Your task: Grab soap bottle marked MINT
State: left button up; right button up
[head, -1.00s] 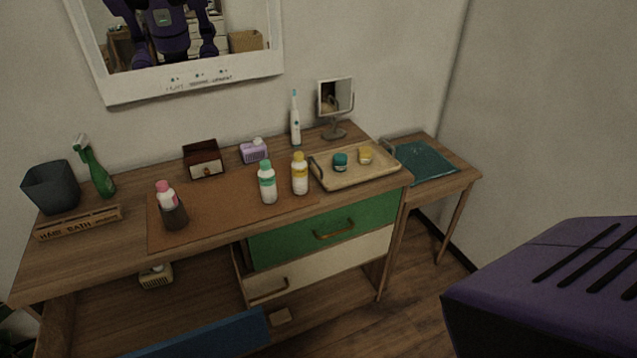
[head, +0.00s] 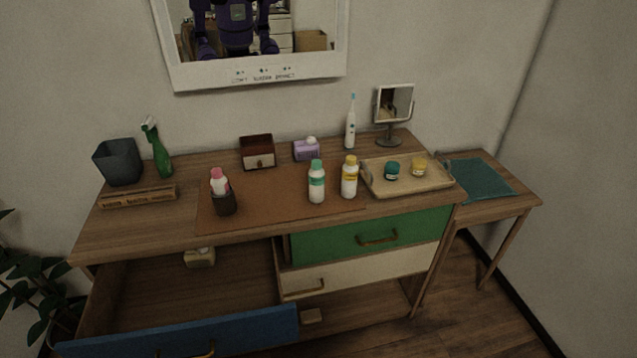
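Three white bottles stand on the wooden desk (head: 130,228). One has a green cap and green label band (head: 316,182), one a yellow cap and yellow band (head: 349,178), and one a pink cap (head: 218,181). The green and yellow ones stand upright side by side on the brown mat (head: 270,205). The pink one sits in a dark holder (head: 224,204) to their left. The label words are too small to read, so I cannot confirm which says MINT. Neither of my grippers is in view.
A tray (head: 432,184) with two small jars is right of the bottles. A small box (head: 257,151), purple dispenser (head: 306,150), toothbrush (head: 350,124) and mirror (head: 394,106) stand behind. The blue-fronted drawer (head: 185,331) is pulled out in front on the left.

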aim_at(317, 173)
jog(key=i+l+z, duration=0.1)
jog(key=z, duration=0.3)
jog(key=i+l+z, duration=0.15)
jog(key=z, duration=0.25)
jog(key=i+l, duration=0.2)
jog(key=i, duration=0.15)
jog(key=i+l+z, duration=0.1)
jog(key=i, duration=0.3)
jog(key=l, duration=0.1)
